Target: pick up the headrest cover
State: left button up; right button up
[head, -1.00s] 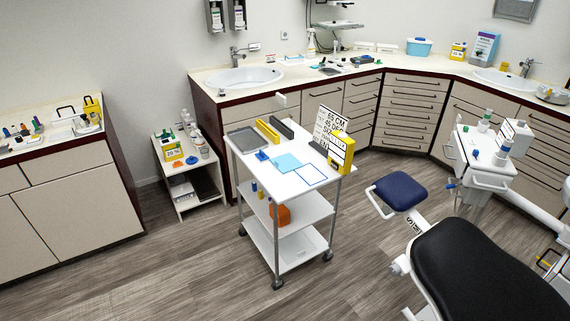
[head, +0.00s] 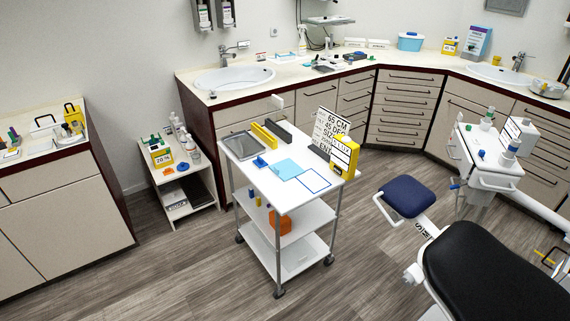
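A flat light blue square (head: 288,169) lies on the top of the white cart (head: 269,186); it looks like the headrest cover, though I cannot be sure. A blue-outlined white rectangle (head: 314,181) is beside it on the right. The dental chair has a black backrest (head: 488,270) and a separate dark blue cushion (head: 407,196). Neither of my grippers is in view.
The cart top also holds a grey tray (head: 240,145), a yellow bar (head: 263,136), a small blue item (head: 260,162) and a yellow box (head: 344,157) with a sign (head: 328,130). A low white shelf (head: 178,190) stands left. The floor (head: 180,275) in front is clear.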

aim_at(286, 169)
jog(key=i+j+z, duration=0.1)
jog(key=i+j, duration=0.2)
jog(key=i+j+z, duration=0.1)
jog(key=i+j, duration=0.2)
jog(key=j, duration=0.25)
jog(key=i+j+z, duration=0.1)
jog(key=i+j, duration=0.15)
jog(key=j, duration=0.15)
jog(key=i+j+z, duration=0.1)
jog(key=i+j, duration=0.15)
jog(key=j, duration=0.25)
jog(key=i+j+z, duration=0.1)
jog(key=i+j, duration=0.15)
jog(key=j, duration=0.2)
jog(key=i+j+z, duration=0.1)
jog(key=j, duration=0.4)
jog(key=i+j+z, duration=0.1)
jog(key=i+j, duration=0.2)
jog(key=j, duration=0.25)
jog(key=i+j+z, duration=0.1)
jog(key=j, duration=0.45)
jog(key=i, duration=0.1)
